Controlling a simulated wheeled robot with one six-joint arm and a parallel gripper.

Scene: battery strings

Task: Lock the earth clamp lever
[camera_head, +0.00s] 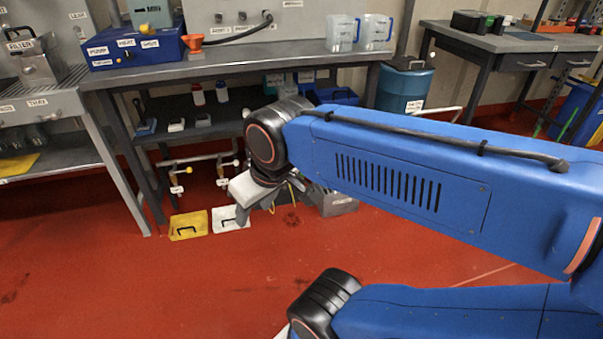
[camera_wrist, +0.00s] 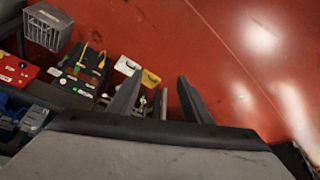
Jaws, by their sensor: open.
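Low brass-and-dark fittings with pale ball ends (camera_head: 205,160) stand under the bench and carry small white tags. I cannot tell which part is the earth clamp lever, and the tags are too small to read. Small metallic parts (camera_wrist: 140,104) show near my gripper's left finger in the wrist view, partly hidden.
A grey crate (camera_wrist: 47,26), a black box with a yellow cable (camera_wrist: 84,66) and a red box (camera_wrist: 14,72) crowd the wrist view's left. The bench (camera_head: 240,57) overhangs; front floor is clear.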

